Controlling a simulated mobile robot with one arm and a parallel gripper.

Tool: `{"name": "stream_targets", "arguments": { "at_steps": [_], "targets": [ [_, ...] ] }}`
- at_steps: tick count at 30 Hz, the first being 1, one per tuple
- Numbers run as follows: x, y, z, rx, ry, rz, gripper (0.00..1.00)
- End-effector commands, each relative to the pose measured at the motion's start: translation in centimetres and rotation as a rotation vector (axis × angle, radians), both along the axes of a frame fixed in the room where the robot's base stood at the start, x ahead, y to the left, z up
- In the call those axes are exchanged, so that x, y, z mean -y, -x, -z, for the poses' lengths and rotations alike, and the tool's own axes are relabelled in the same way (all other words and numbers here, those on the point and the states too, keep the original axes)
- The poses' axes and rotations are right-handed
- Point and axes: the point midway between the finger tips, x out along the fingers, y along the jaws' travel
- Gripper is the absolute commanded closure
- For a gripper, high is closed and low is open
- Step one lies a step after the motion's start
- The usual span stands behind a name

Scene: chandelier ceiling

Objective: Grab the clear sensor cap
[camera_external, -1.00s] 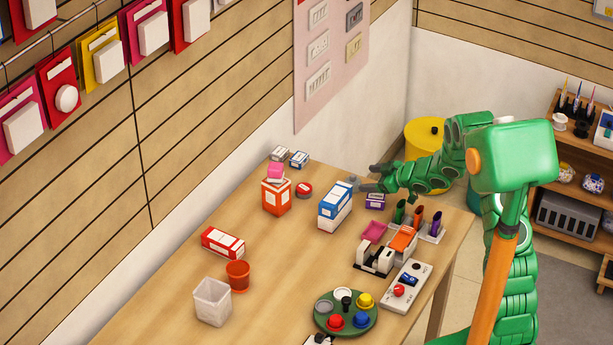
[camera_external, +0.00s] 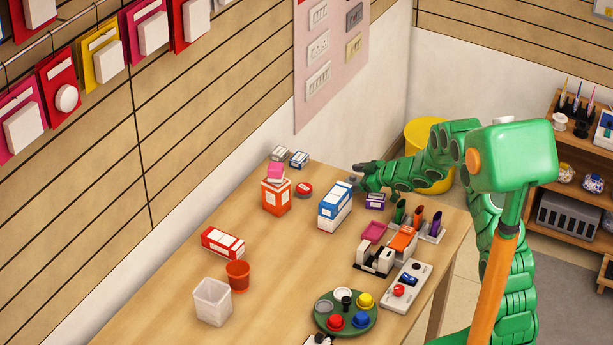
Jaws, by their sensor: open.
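My gripper (camera_external: 357,173) is at the end of the green arm, over the far right part of the table, just behind the blue and white box (camera_external: 335,205). Its dark fingers point left and are open, with nothing seen held between them. A small grey-blue thing (camera_external: 352,180) shows just under the fingertips, behind the box; it may be the clear sensor cap, but it is too small to tell. A greyish disc (camera_external: 323,307) lies on the round green tray (camera_external: 345,328) at the front; I cannot tell whether it is clear.
A purple box (camera_external: 375,201) stands right of the blue and white box. An orange box (camera_external: 276,197) and small cartons (camera_external: 299,159) are to the left. Pen holders and a control panel (camera_external: 406,286) fill the right side.

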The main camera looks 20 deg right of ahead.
Motion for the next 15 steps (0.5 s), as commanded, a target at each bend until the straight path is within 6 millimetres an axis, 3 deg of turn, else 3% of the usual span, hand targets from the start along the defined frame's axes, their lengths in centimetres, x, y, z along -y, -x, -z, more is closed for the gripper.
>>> {"name": "stream_targets", "arguments": {
  "at_steps": [11,15],
  "targets": [
    [-0.62,-0.76,0.53,-0.001,-0.001,0.002,0.25],
    [-0.61,-0.74,0.54,-0.001,-0.001,0.001,0.45]
  ]
}}
